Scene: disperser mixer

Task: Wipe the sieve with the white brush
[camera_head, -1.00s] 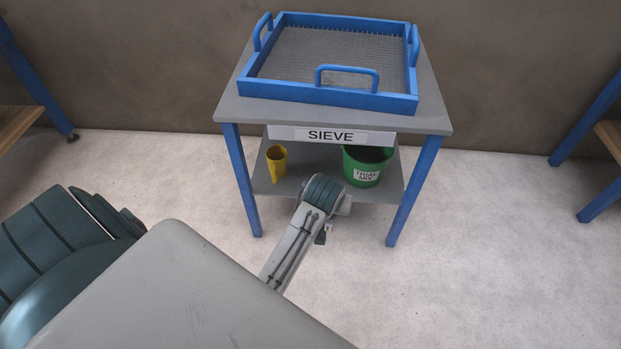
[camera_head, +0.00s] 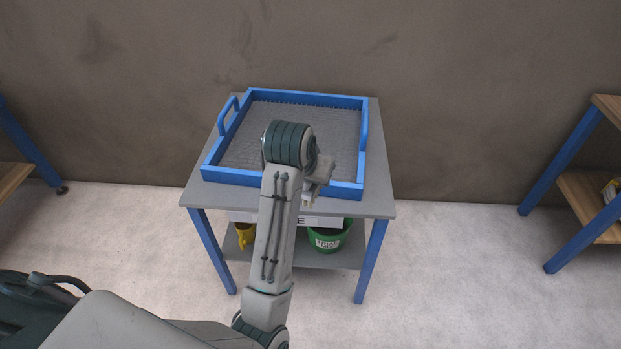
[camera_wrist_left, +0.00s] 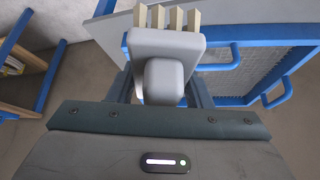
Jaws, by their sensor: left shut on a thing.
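The sieve is a square blue frame (camera_head: 232,176) around grey mesh, with blue handles, lying on a grey table. The left wrist view shows its blue frame (camera_wrist_left: 290,62) and mesh at the right. My left gripper (camera_wrist_left: 164,82) is shut on the white brush (camera_wrist_left: 165,45), which has a pale grey body and cream bristle tufts at its far end. In the head view, my left forearm reaches over the sieve, and the wrist end (camera_head: 318,180) is above its front right part. Most of the brush is hidden there. I cannot tell whether bristles touch the sieve. My right gripper is not in view.
The grey table (camera_head: 380,180) has blue legs and a lower shelf holding a yellow scoop (camera_head: 244,236) and a green bucket (camera_head: 328,240). My arm partly covers the label (camera_head: 325,221). Wooden-shelved racks stand left (camera_head: 14,178) and right (camera_head: 580,200). A wall stands behind.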

